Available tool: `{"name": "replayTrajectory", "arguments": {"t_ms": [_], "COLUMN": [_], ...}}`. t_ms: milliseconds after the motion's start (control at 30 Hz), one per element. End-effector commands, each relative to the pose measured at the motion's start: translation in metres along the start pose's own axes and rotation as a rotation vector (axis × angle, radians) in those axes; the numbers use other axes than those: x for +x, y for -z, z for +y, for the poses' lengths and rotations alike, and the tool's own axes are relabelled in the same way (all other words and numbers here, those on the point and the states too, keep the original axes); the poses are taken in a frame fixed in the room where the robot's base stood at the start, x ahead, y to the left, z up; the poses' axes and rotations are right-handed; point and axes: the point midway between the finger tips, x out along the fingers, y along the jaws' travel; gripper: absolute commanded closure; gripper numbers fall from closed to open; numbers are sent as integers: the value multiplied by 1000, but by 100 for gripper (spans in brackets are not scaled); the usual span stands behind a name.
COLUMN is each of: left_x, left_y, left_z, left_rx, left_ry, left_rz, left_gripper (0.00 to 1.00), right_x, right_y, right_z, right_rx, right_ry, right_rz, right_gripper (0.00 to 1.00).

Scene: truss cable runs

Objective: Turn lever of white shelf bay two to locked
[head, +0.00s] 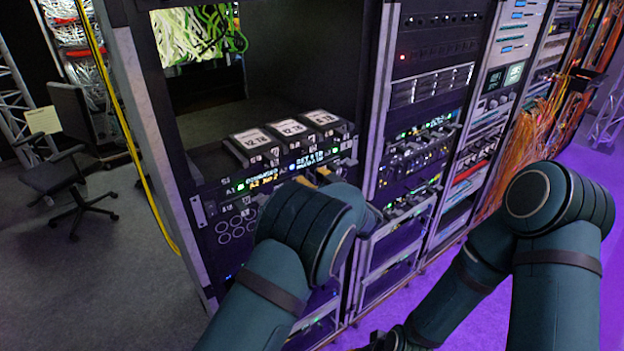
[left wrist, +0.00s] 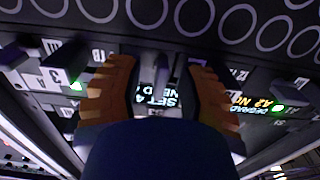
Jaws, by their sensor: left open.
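My left gripper (head: 314,180) is at the front of a rack panel in the head view, mostly hidden behind my left forearm. In the left wrist view its two orange-brown padded fingers (left wrist: 160,88) are open. A dark lever (left wrist: 172,72) stands between them, with a gap visible on either side; I cannot tell whether either finger touches it. The lever's label and position marking are too small or hidden to read. A lit label strip (head: 285,178) shows on the panel beside the gripper. A dark part at the bottom edge of the head view may be my right gripper.
Three white-faced meter modules (head: 290,128) sit on a shelf above the panel. Another lever (left wrist: 68,82) with a green light is left in the wrist view. Round ports (left wrist: 240,22) line the panel. A yellow cable (head: 130,140) hangs at left, near a chair (head: 62,175).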

Motion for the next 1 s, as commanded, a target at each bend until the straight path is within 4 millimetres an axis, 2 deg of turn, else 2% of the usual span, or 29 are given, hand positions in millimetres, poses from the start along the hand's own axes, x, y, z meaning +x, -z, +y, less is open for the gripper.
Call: {"name": "replayTrajectory", "arguments": {"t_ms": [67, 100, 200, 667, 867, 1000], "left_x": [0, 0, 0, 0, 1, 1], "left_y": [0, 0, 0, 0, -2, -3], "left_z": [0, 0, 0, 0, -1, -1], "left_rx": [0, 0, 0, -24, -110, -214], "left_ry": [0, 0, 0, 1, 1, 1], "left_rz": [0, 0, 0, 1, 1, 2], "left_gripper": [63, 67, 100, 100, 100, 100], "right_x": [0, 0, 0, 4, 20, 38], "right_y": [0, 0, 0, 0, -2, -4], "right_z": [0, 0, 0, 2, 7, 12], "right_rx": [0, 0, 0, 0, -1, 0], "right_ry": [0, 0, 0, -1, -3, -6], "right_rz": [0, 0, 0, 0, 1, 1], "right_gripper": [54, 54, 54, 54, 54, 54]}}
